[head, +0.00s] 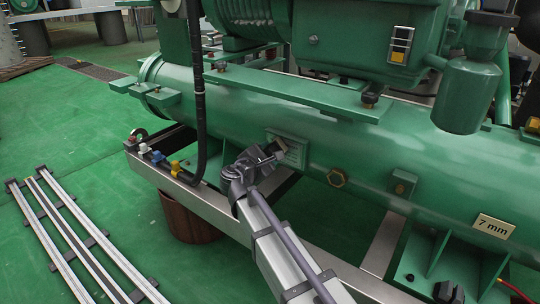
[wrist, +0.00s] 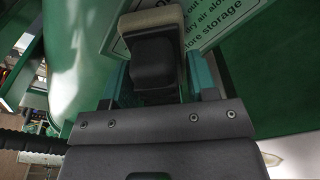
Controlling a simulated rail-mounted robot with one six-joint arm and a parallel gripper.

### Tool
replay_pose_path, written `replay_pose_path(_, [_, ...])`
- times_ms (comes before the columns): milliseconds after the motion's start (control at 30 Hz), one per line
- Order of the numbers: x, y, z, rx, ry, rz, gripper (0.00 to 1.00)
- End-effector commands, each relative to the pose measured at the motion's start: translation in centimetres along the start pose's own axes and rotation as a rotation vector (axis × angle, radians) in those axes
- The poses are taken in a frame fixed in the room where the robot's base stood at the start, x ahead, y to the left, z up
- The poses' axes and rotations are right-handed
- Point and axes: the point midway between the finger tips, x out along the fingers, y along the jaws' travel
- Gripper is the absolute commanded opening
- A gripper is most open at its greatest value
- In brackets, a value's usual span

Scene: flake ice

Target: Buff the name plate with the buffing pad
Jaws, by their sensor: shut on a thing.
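The name plate (head: 291,151) is a pale green rectangle on the side of the big green cylinder, in the middle of the head view. In the wrist view, a pale plate with dark green lettering (wrist: 203,24) shows at the top, partly hidden behind the pad. The buffing pad (wrist: 153,48) has a dark block-like grip and a beige pad edge. My gripper (head: 262,158) is shut on its grip, between the teal fingers (wrist: 160,78). The pad is right at the plate's left side; I cannot tell whether they touch.
A black hose (head: 199,90) hangs left of my arm. Blue and yellow fittings (head: 166,160) sit on the steel frame (head: 225,212). Metal rails (head: 75,235) lie on the green floor.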

Motion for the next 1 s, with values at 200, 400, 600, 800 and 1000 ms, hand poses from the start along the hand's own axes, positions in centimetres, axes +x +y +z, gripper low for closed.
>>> replay_pose_path(200, [0.1, 0.0, 0.0, 0.0, 0.0, 0.0, 0.34])
replay_pose_path(400, [0.3, 0.0, 0.1, 0.0, 0.0, 0.0, 0.34])
replay_pose_path(600, [0.4, 0.4, -0.3, 0.0, 0.0, 0.0, 0.34])
replay_pose_path(800, [0.6, 1.7, -1.5, 0.0, 0.0, 0.001, 0.34])
replay_pose_path(1000, [0.7, 3.1, -2.8, 0.0, 0.0, 0.0, 0.34])
